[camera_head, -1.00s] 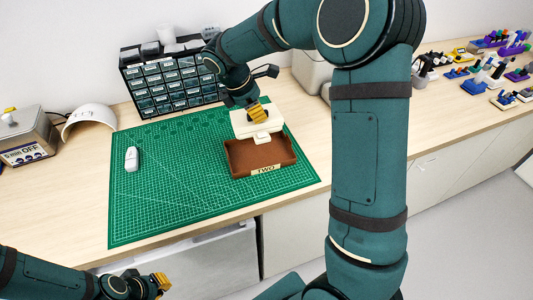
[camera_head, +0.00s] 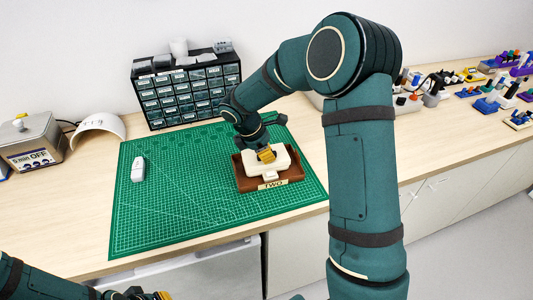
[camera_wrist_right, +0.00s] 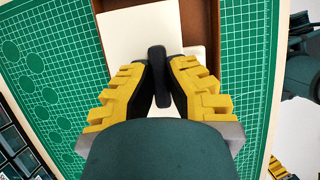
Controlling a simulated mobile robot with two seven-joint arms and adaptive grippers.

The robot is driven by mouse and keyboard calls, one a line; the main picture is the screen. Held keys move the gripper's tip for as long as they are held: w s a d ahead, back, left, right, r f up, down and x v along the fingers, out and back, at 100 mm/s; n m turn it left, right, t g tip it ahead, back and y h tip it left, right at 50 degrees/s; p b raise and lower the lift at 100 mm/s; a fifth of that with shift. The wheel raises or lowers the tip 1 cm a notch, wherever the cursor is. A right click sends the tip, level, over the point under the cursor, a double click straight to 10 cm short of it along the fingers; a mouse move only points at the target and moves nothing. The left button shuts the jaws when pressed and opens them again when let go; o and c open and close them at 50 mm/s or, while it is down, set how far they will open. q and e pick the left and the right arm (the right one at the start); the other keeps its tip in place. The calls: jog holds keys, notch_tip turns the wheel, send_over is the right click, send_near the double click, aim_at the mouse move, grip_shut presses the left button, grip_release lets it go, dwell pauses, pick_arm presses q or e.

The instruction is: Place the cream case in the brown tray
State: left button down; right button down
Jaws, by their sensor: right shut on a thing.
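The cream case (camera_head: 281,158) is over the brown tray (camera_head: 242,177), inside its outline, and looks low in it; I cannot tell whether it touches the floor. The tray has a "TWO" label on its front. My right gripper (camera_head: 266,155) is shut on the case from above. In the right wrist view, the fingers (camera_wrist_right: 160,85) close together over the pale case (camera_wrist_right: 140,38), with the tray's brown wall (camera_wrist_right: 209,20) beside it. My left gripper (camera_head: 150,295) is cut off at the bottom edge, so its jaws cannot be judged.
The tray lies on a green cutting mat (camera_head: 185,200). A small white device (camera_head: 138,169) lies at the mat's left. A drawer cabinet (camera_head: 187,92) stands behind. A box with a display (camera_head: 33,145) and a white curved shell (camera_head: 98,126) are at left. The mat's middle is clear.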

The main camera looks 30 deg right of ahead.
jog(key=shift+f, duration=0.1)
jog(key=c, duration=1.1)
grip_release()
jog(key=shift+c, duration=0.2)
jog(key=shift+a+r, duration=0.1)
jog(key=shift+r, duration=0.35)
jog(key=p+v, duration=0.2)
jog(key=v, duration=0.9)
jog(key=shift+a+r, duration=0.2)
